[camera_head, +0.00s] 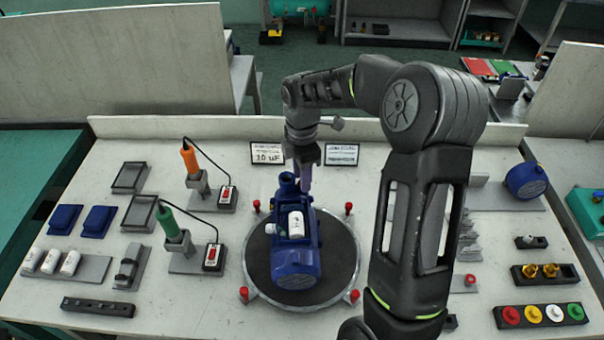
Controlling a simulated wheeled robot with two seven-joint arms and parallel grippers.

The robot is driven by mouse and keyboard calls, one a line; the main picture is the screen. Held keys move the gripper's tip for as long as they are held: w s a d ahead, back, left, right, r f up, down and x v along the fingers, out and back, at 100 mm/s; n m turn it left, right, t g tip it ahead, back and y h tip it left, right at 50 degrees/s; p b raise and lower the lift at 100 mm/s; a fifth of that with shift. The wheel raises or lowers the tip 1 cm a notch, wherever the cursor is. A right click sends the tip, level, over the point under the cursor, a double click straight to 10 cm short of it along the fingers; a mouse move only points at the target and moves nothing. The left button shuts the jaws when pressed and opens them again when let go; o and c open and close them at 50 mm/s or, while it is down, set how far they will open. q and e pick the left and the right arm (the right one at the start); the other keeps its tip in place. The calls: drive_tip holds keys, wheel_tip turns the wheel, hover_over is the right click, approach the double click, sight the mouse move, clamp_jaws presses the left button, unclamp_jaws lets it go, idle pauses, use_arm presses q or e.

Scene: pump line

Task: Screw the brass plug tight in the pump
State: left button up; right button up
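The blue pump (297,261) lies on the round dark turntable (342,262), with a white cylinder (296,224) on its top and a blue port (287,184) at its far end. My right arm reaches over from the right. My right gripper (305,182) points down at the pump's far end, close beside the port; whether it touches is unclear. Its fingertips are small and partly hidden, so I cannot tell if they hold anything. Two brass plugs (551,270) stand in a black holder (569,274) at the right. No plug is discernible in the pump. My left gripper is out of view.
Red-topped posts (244,294) ring the turntable. An orange-handled tool (189,158) and a green-handled tool (167,220) stand in holders at left. Coloured caps (533,314) sit front right. Two label signs (342,154) stand behind the pump. My arm hides table right of the turntable.

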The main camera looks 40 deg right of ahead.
drive_tip(key=shift+n+p, duration=0.3)
drive_tip(key=shift+n, duration=1.4)
drive_tip(key=shift+a, duration=0.1)
clamp_jaws()
drive_tip(key=shift+m+b, duration=0.3)
drive_tip(key=shift+m, duration=1.5)
